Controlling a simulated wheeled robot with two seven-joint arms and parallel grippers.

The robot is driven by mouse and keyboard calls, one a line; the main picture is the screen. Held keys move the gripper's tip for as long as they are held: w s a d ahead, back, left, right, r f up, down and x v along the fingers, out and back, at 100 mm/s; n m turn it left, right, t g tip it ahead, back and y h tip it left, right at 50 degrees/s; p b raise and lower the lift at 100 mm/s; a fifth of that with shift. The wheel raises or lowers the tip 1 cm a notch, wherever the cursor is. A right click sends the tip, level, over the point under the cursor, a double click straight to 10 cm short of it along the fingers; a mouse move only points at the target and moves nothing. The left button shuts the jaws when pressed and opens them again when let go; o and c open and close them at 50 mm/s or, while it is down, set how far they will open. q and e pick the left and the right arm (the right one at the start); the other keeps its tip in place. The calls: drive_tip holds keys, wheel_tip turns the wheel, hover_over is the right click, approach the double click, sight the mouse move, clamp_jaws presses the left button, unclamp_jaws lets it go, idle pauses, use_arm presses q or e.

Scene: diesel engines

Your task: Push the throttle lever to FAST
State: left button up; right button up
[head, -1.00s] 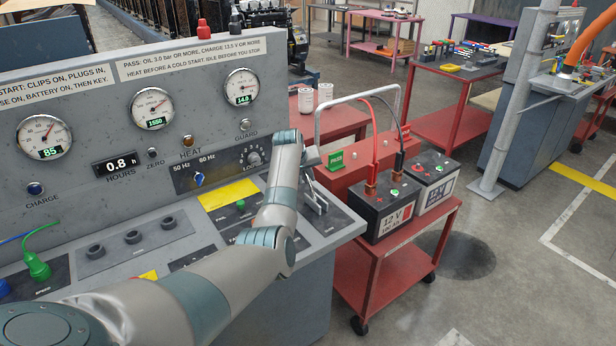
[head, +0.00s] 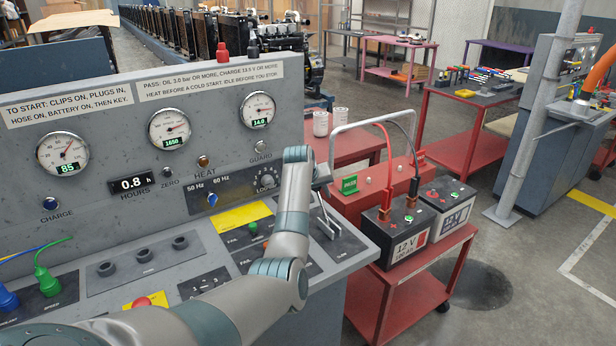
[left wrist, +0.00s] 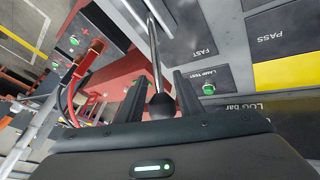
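The throttle lever shows in the left wrist view as a metal shaft (left wrist: 156,55) with a round black knob (left wrist: 162,105). The FAST label (left wrist: 204,42) is on the panel just right of the shaft. My left gripper (left wrist: 160,82) has its two fingers on either side of the knob, with narrow gaps that look open. In the head view my left gripper (head: 324,174) is over the right end of the control desk, above the lever's metal parts (head: 326,218); the knob is hidden there. The middle gauge (head: 170,129) reads 1650. My right gripper is out of view.
A red cart (head: 425,268) with two batteries (head: 395,232) and a grey tube handle stands close to the right of the desk. A yellow plate (head: 243,215) and a green button (head: 253,228) are left of my forearm. A grey post (head: 548,110) stands farther right.

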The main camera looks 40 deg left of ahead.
use_arm(q)
drive_tip(key=b+v, duration=0.3)
drive_tip(key=v, duration=1.1)
drive_tip(key=shift+r, duration=0.2)
drive_tip(key=shift+a, duration=0.1)
